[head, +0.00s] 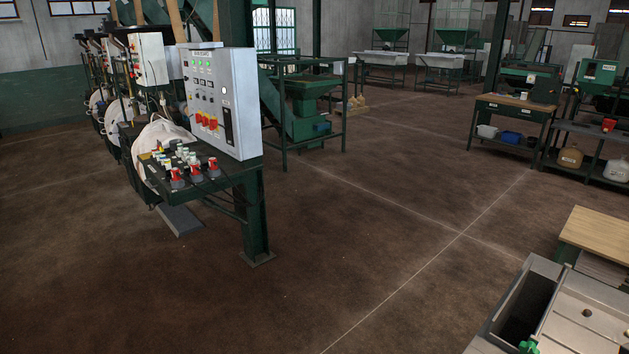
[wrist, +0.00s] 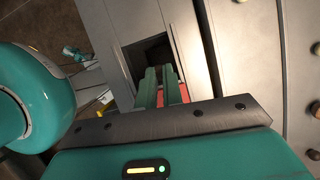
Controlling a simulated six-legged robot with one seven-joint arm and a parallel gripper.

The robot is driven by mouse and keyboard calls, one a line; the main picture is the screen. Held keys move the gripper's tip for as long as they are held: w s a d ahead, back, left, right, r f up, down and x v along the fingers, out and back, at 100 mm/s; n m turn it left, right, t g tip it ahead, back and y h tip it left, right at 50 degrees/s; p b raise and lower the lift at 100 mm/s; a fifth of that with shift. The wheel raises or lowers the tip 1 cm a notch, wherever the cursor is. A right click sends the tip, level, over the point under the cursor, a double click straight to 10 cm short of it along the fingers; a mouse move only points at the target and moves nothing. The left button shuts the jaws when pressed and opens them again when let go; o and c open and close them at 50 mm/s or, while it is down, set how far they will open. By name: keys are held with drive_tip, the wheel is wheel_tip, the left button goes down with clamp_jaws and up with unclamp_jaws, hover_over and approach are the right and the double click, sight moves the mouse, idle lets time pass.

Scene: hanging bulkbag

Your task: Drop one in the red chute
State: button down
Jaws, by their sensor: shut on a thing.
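In the wrist view, my gripper (wrist: 160,85) has its two green fingers close together over a dark square opening (wrist: 150,48) in a grey metal surface. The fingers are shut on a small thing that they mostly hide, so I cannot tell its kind. A red surface (wrist: 185,92) shows beside and below the fingers. I cannot tell whether it is the red chute or part of the held thing. In the head view, several small red, grey and white items (head: 178,178) stand on a dark green bench beside a control panel.
In the head view, a grey metal unit (head: 575,325) with a dark opening is at the bottom right, by a wood-topped stand (head: 598,235). The brown floor between is clear.

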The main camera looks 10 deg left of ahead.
drive_tip(key=shift+w+f, duration=0.15)
drive_tip(key=shift+f, duration=0.2)
drive_tip(key=f, duration=0.5)
drive_tip(key=shift+s+a+f, duration=0.1)
drive_tip(key=shift+s, duration=0.1)
drive_tip(key=shift+w, duration=0.1)
drive_tip(key=c, duration=1.5)
unclamp_jaws()
drive_tip(key=v, duration=1.3)
drive_tip(key=shift+r, duration=0.4)
